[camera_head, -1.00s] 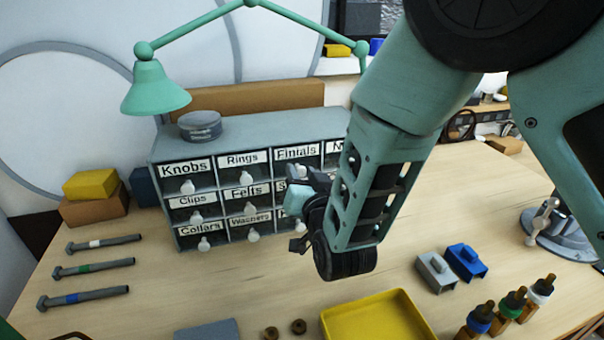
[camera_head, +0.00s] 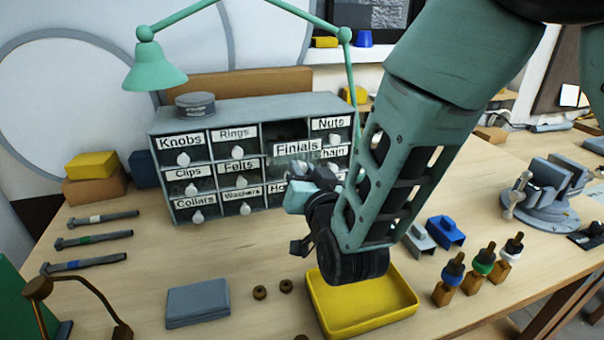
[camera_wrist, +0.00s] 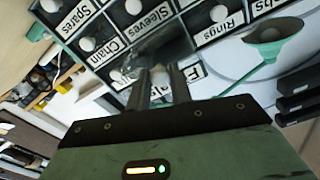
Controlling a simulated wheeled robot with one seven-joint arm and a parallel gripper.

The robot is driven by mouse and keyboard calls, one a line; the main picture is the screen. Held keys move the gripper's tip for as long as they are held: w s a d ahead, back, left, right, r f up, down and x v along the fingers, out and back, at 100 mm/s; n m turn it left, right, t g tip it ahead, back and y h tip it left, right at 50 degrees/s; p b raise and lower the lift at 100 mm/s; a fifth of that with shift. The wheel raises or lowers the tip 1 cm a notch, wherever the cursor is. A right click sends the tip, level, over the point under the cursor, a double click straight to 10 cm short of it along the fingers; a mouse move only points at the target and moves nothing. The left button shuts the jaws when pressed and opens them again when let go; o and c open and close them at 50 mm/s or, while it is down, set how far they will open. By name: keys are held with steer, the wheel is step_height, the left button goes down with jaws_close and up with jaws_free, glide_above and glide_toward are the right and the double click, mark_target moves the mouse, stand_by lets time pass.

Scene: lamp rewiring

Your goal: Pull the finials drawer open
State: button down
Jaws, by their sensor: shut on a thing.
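The finials drawer (camera_head: 297,148) is slid partly out of the top row of the grey cabinet (camera_head: 250,112). Its label stands forward of its neighbours, and a dark opening shows behind it. My gripper (camera_head: 299,174) is in front of this drawer, shut on its knob, which is mostly hidden by the gripper in the head view. In the wrist view the pale knob (camera_wrist: 160,77) shows between the two fingers of my gripper (camera_wrist: 162,85), with part of the drawer's label (camera_wrist: 192,67) beside it.
Rings (camera_head: 234,134) and Nuts (camera_head: 331,124) drawers on either side are shut. A green lamp (camera_head: 154,70) arches over the cabinet.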

steer(key=c, duration=1.3)
jaws_free()
steer(key=shift+o, duration=0.2)
steer(key=p+v, duration=1.4)
steer(key=v, duration=0.3)
steer(key=shift+s, duration=0.2)
steer(key=shift+r, duration=0.15)
